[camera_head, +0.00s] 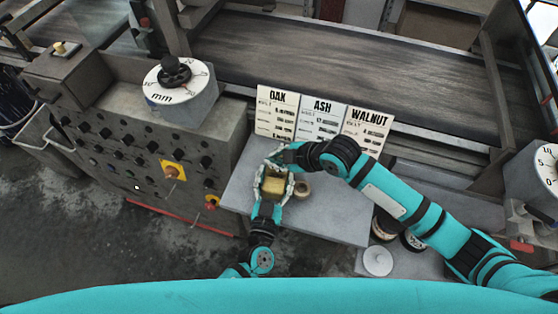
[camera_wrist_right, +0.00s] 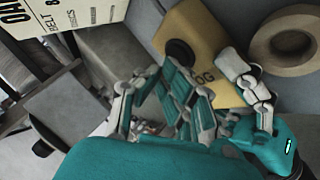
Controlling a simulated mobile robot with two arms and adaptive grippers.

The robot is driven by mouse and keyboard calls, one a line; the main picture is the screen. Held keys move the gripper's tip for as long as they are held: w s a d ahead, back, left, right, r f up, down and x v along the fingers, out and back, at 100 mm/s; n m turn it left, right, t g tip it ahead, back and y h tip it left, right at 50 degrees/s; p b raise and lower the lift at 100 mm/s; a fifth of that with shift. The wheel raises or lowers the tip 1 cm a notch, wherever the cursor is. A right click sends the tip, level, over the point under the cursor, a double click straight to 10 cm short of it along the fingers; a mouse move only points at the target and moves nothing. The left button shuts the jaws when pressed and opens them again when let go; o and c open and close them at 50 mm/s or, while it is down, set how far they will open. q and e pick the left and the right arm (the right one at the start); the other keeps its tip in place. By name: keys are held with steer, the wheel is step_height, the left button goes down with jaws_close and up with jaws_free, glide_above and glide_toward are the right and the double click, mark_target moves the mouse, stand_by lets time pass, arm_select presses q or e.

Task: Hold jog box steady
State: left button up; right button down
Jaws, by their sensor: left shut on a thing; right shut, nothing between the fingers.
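The jog box (camera_head: 273,186) is a small yellow-tan box above the grey table (camera_head: 337,222) in the head view. My left gripper (camera_head: 271,188) comes up from below in the picture and is shut on it, with fingers along its two sides. My right gripper (camera_head: 277,160) is shut and empty, close to the far end of the box. In the right wrist view the jog box (camera_wrist_right: 212,42) shows a round black button and part of its lettering. Gripper fingers hide part of it, and I cannot tell whether my right fingers touch it.
A tape roll (camera_head: 301,190) lies right of the box. OAK (camera_head: 277,112), ASH (camera_head: 320,122) and WALNUT (camera_head: 366,130) cards stand behind, before the conveyor (camera_head: 340,65). A control cabinet (camera_head: 135,150) with a mm dial (camera_head: 176,82) stands left. A white disc (camera_head: 377,260) lies lower right.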

steer(key=shift+f, duration=0.2)
stand_by(0.4)
steer(key=shift+r, duration=0.85)
steer(key=shift+r, duration=0.1)
steer(key=shift+r, duration=2.4)
step_height(320, 180, up, 4)
steer(key=shift+f, duration=0.1)
